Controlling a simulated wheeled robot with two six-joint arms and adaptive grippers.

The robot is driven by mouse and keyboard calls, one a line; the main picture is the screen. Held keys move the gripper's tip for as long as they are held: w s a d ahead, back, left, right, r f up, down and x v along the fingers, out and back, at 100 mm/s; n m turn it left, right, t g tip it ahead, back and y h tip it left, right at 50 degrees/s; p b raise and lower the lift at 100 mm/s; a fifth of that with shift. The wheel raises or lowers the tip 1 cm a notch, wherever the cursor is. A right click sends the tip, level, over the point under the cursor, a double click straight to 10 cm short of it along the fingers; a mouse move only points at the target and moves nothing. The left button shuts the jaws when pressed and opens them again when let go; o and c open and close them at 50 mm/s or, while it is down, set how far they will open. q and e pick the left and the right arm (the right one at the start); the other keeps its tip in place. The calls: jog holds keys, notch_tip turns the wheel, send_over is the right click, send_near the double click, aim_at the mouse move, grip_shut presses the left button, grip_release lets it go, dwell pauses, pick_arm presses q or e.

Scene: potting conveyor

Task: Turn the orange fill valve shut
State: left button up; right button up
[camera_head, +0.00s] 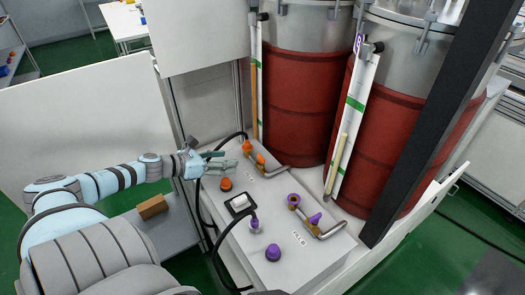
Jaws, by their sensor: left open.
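The orange fill valve (260,159) sits on the far part of the white panel, on a bent metal pipe (275,168). An orange fitting (247,147) stands just behind it, with a black cable running close by. My left gripper (224,160) reaches in from the left. It is open and empty, its fingers pointing right towards the valve, and it appears a short way left of it. I cannot tell the exact gap or the handle's exact angle. My right gripper is not in view.
An orange knob (226,184) stands just below my left gripper. A purple valve (315,218), a purple knob (273,252) and a black cable (222,240) are nearer. Two red drums (295,95) (385,130) stand behind, with upright gauge strips. A brown block (152,207) lies at left.

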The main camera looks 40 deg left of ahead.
pick_arm(q)
jog(key=shift+w+d+m+h+b, duration=0.2)
jog(key=shift+d+m+h+b, duration=0.1)
jog(key=shift+d+m+b, duration=0.35)
jog(key=b, duration=0.8)
send_near(260, 157)
jog(key=x, duration=0.2)
jog(key=shift+w+d+f, duration=0.15)
jog(key=shift+f, duration=0.15)
jog(key=b+x, duration=0.1)
jog(key=x, duration=0.7)
jog(key=shift+r+b, duration=0.25)
jog(key=shift+b, duration=0.15)
jog(key=shift+c, duration=0.4)
